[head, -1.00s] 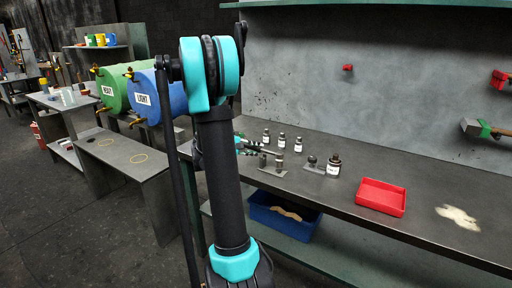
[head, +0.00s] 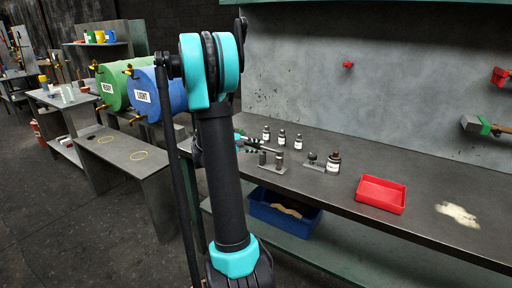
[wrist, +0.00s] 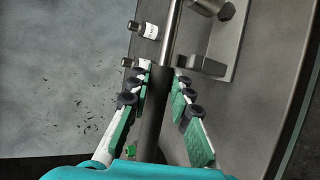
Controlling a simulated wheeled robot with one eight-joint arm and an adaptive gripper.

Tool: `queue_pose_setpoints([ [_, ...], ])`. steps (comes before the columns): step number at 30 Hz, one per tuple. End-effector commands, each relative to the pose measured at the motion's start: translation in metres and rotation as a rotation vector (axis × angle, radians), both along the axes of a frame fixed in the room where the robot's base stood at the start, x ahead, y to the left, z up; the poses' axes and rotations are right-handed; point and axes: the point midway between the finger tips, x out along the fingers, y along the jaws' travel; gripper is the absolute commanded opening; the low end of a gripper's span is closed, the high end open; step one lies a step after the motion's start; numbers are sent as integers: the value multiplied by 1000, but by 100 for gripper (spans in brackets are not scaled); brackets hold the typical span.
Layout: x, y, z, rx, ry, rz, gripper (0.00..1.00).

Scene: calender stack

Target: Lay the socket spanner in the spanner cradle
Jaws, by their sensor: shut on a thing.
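The socket spanner shows in the wrist view, with a dark handle (wrist: 154,115) and a bright metal shaft (wrist: 172,38). My gripper (wrist: 163,75) is shut on the handle, with its green-and-white fingers on either side. The shaft points away and leaves the top of the picture, so its far end is hidden. The spanner cradle seems to be the grey plate with two short metal posts (wrist: 238,48), seen just right of the shaft. In the head view the cradle plate (head: 271,167) lies on the bench, and my gripper (head: 243,146) is left of it, partly behind my arm.
Several small labelled bottles (head: 282,139) stand behind the cradle. A larger dark bottle (head: 333,163) stands to its right. A red tray (head: 381,195) is farther right on the bench (head: 330,197). A blue bin (head: 284,213) is on the shelf below.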

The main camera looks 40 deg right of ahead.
Motion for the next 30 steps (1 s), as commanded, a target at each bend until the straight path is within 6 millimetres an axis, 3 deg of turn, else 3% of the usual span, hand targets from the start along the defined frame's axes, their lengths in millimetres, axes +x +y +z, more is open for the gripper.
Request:
queue_pose_setpoints([
  [30, 0, 0, -12, -1, 0, 0, 0],
])
